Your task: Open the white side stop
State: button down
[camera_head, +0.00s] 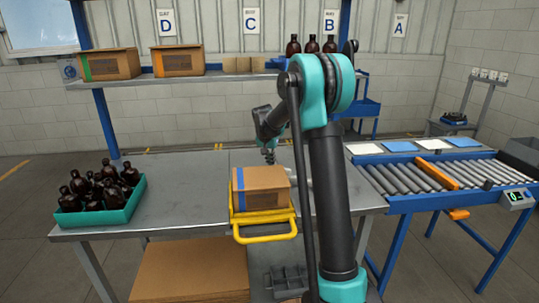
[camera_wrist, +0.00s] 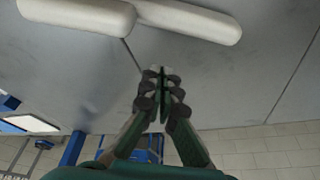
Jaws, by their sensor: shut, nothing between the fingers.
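Two white rounded bars show at the top of the wrist view, a left one (camera_wrist: 80,12) and a right one (camera_wrist: 195,20); I take them to be the white side stop. They lie on the grey table top (camera_wrist: 80,70). My gripper (camera_wrist: 162,72) is shut and empty, with its fingertips just short of the bars and apart from them in the picture. In the head view my gripper (camera_head: 270,158) is small, just behind the cardboard box (camera_head: 262,188). There the bars are mostly hidden by the box and my arm.
The box sits in a yellow holder (camera_head: 265,237) at the table's front edge. A teal crate (camera_head: 130,205) of amber bottles stands at the left. A roller conveyor (camera_head: 415,178) with an orange bar is at the right. The table between crate and box is clear.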

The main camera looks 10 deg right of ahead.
jog(key=shift+s+a+r, duration=0.1)
jog(key=shift+s+a, duration=0.4)
jog(key=shift+s, duration=0.4)
jog(key=shift+s+a+r, duration=0.1)
jog(key=shift+s+a, duration=0.4)
jog(key=shift+s, duration=0.4)
jog(key=shift+s+a, duration=0.1)
jog(key=shift+s+a+n, duration=0.3)
jog(key=shift+s+n, duration=0.1)
jog(key=shift+n, duration=0.4)
jog(key=s+n, duration=0.1)
jog(key=s+a+n+y, duration=0.1)
jog(key=n, duration=0.1)
jog(key=shift+s+t, duration=0.1)
jog(key=shift+t, duration=0.2)
jog(key=shift+s+a, duration=0.1)
jog(key=shift+s, duration=0.35)
